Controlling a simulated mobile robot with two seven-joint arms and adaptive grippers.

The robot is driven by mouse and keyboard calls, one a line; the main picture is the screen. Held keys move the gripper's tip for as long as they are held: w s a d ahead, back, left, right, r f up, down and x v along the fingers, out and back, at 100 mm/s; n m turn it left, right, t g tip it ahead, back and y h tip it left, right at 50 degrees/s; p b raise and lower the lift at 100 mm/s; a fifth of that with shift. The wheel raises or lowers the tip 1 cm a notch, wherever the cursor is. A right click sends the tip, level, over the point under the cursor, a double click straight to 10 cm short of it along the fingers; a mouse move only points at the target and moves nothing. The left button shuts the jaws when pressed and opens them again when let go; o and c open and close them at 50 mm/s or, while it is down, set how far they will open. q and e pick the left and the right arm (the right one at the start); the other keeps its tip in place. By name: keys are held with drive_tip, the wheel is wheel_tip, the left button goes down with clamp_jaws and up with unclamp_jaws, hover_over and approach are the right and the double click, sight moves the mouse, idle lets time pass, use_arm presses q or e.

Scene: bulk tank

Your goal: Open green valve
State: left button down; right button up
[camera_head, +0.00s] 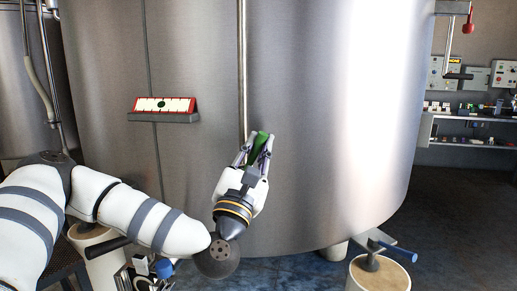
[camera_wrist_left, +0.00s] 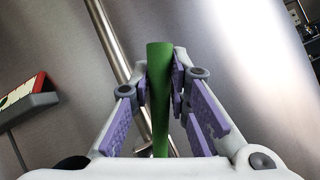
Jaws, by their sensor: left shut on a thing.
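The green valve handle (camera_head: 261,142) is at the lower end of a thin vertical pipe on the front of the steel tank. In the left wrist view the green handle (camera_wrist_left: 160,85) stands lengthwise between the fingers. My left gripper (camera_head: 257,150) is shut on the handle, with its purple pads (camera_wrist_left: 172,92) on either side of it. The valve body behind the handle is mostly hidden by the gripper. My right gripper is in neither view.
The big steel tank (camera_head: 330,110) fills the middle. A small ledge with a red-framed panel (camera_head: 163,105) juts out left of the pipe (camera_head: 242,70). A blue-handled valve (camera_head: 398,251) is low at right. Shelves (camera_head: 470,143) stand at the far right.

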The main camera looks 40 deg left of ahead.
use_arm(q)
drive_tip(key=c, duration=1.5)
unclamp_jaws()
drive_tip(key=v, duration=1.2)
drive_tip(key=shift+d, duration=0.1)
